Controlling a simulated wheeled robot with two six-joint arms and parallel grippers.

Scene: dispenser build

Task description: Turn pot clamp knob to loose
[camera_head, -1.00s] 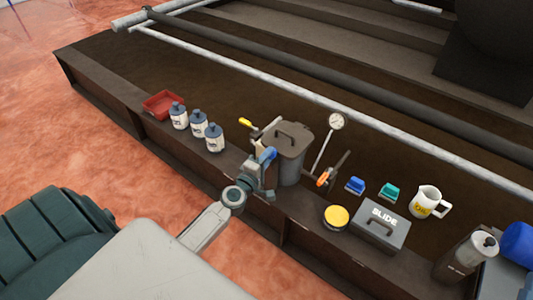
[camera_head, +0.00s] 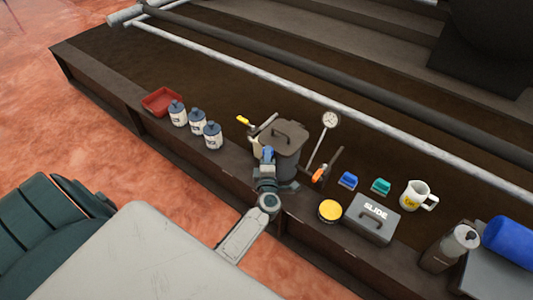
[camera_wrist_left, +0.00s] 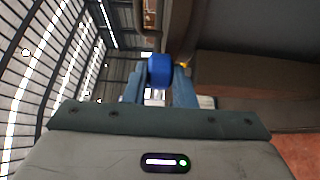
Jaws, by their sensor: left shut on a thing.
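The grey lidded pot (camera_head: 290,139) stands upright on the dark bench, with a handle on its lid. A blue knob (camera_wrist_left: 160,69) is between the fingers of my left gripper (camera_wrist_left: 158,88) in the left wrist view. In the head view the left gripper (camera_head: 267,160) is at the pot's front left side, shut on the blue knob, which shows as a small blue patch. The clamp body behind the gripper is mostly hidden. My right gripper is not in view.
Left of the pot are a red tray (camera_head: 161,100) and several white bottles (camera_head: 197,123).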

